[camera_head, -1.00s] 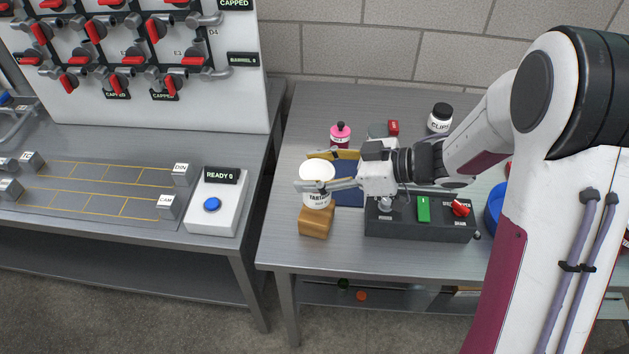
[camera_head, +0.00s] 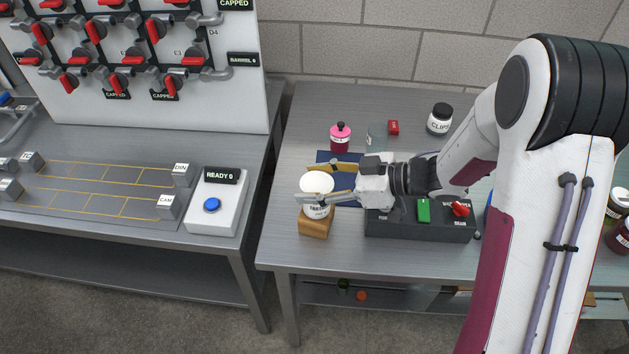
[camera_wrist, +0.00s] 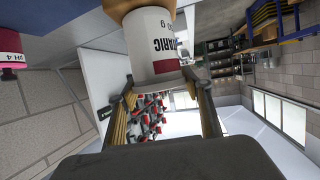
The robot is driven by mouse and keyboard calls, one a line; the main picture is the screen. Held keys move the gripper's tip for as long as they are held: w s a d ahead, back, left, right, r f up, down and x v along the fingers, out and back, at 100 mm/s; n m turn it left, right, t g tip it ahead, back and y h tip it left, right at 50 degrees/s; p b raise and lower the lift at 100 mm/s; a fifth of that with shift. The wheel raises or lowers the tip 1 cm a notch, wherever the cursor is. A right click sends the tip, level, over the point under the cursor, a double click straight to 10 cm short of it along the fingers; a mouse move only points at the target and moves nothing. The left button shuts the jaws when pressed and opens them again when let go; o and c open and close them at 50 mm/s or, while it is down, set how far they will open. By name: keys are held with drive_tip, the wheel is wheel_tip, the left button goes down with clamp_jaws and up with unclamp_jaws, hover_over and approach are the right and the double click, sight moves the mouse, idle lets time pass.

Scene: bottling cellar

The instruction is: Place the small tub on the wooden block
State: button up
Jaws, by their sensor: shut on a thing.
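The small tub (camera_head: 317,211) is white with a pale lid and a printed label, partly covered by a finger in the head view. It stands upright over the wooden block (camera_head: 314,228), with no clear gap between them. My gripper (camera_head: 306,183) is shut on the tub from the right, one finger on each side near the lid. In the wrist view the tub (camera_wrist: 152,45) sits between the fingertips, label showing. The block (camera_wrist: 122,8) shows at the tub's base at the top edge and seems to touch it.
A dark control box (camera_head: 420,228) with a green switch and red knob stands right of the block. Behind are a blue mat (camera_head: 345,197), a pink bottle (camera_head: 340,138), a glass jar (camera_head: 376,137) and a CLIPS jar (camera_head: 439,120). The bench left of the block is clear.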

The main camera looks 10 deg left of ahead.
drive_tip(key=shift+f, duration=0.1)
drive_tip(key=o, duration=1.3)
drive_tip(key=shift+r+v, duration=0.2)
drive_tip(key=shift+v, duration=5.85)
drive_tip(key=shift+a, duration=0.1)
